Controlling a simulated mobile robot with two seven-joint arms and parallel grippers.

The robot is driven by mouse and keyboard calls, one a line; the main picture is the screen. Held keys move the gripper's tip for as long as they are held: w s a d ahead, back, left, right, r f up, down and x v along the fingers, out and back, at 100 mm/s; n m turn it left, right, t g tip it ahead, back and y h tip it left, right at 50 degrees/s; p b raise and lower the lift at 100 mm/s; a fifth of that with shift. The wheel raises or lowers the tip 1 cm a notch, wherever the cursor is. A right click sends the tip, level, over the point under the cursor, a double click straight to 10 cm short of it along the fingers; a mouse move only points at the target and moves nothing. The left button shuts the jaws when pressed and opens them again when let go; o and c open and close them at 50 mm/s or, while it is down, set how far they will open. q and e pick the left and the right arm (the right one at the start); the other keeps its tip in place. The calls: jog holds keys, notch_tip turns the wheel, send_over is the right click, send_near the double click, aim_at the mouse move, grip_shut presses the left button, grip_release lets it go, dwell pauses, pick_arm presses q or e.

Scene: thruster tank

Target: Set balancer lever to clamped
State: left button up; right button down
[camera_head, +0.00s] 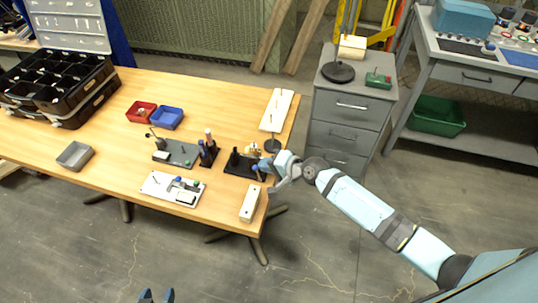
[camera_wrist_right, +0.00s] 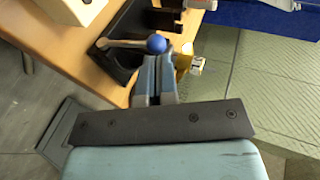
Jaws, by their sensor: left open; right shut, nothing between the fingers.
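The balancer has a black base (camera_head: 240,167) near the right edge of the wooden table. Its lever (camera_wrist_right: 125,43) is a pale rod ending in a blue ball knob (camera_wrist_right: 156,44); a blue spot of the knob (camera_head: 255,167) also shows in the head view. My right gripper (camera_head: 268,166) is at the balancer's right side. In the right wrist view the right gripper (camera_wrist_right: 157,62) is shut and empty, its fingertips right at the knob. I cannot tell whether they touch it. My left gripper (camera_head: 155,296) is open and empty at the bottom, away from the table.
A brass-coloured part (camera_wrist_right: 183,62) is close beside the right fingers. A pale block (camera_head: 250,203) and a long pale board (camera_head: 276,110) lie near the table's right edge. A grey fixture (camera_head: 176,154) stands left of the balancer. A drawer cabinet (camera_head: 345,115) stands to the right.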

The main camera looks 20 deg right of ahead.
jog(key=shift+w+a+r+h+p, duration=0.15)
jog(key=shift+a+r+h+p, duration=0.15)
jog(key=shift+p, duration=0.35)
jog(key=shift+w+a+f, duration=0.2)
jog(key=shift+a, duration=0.1)
pick_arm(q)
jog(key=shift+s+r, duration=0.15)
jog(key=shift+r, duration=0.9)
pick_arm(e)
jog(key=shift+d+f, duration=0.1)
jog(key=shift+s+d, duration=0.1)
jog(key=shift+s+d+f, duration=0.3)
jog(key=shift+d, duration=0.15)
pick_arm(q)
jog(key=shift+f, duration=0.2)
pick_arm(e)
jog(key=shift+r, duration=0.15)
